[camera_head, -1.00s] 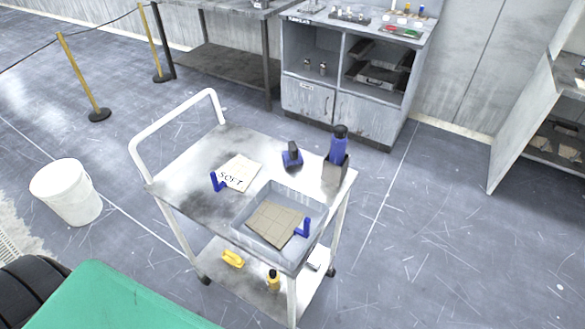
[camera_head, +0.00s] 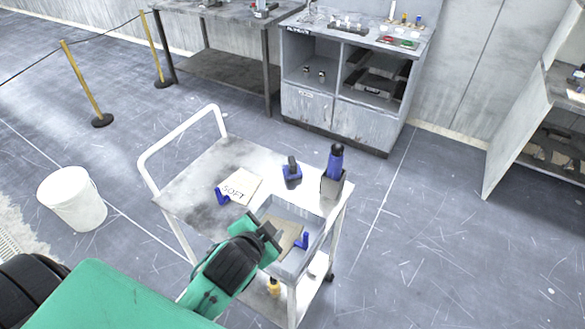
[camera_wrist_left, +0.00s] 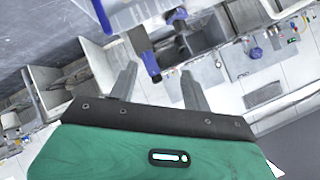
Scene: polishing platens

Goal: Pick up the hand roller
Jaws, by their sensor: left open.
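A tall blue-handled tool (camera_head: 336,160) stands upright in a grey holder (camera_head: 333,187) at the far right corner of the cart top. A smaller blue tool with a dark upright handle (camera_head: 292,172) stands to its left. I cannot tell for certain which one is the hand roller. My left gripper (camera_head: 277,237) is open and empty over the near side of the cart, at the grey tray (camera_head: 313,211), and apart from both tools. Its open fingers also show in the left wrist view (camera_wrist_left: 159,70). My right gripper is not in view.
The tray holds a brown pad (camera_head: 289,238) and a blue clip-like piece (camera_head: 302,240). A card marked SOFT (camera_head: 240,186) lies left on the cart. The white cart handle (camera_head: 180,135) rises at the left. A white bucket (camera_head: 72,199) stands on the floor.

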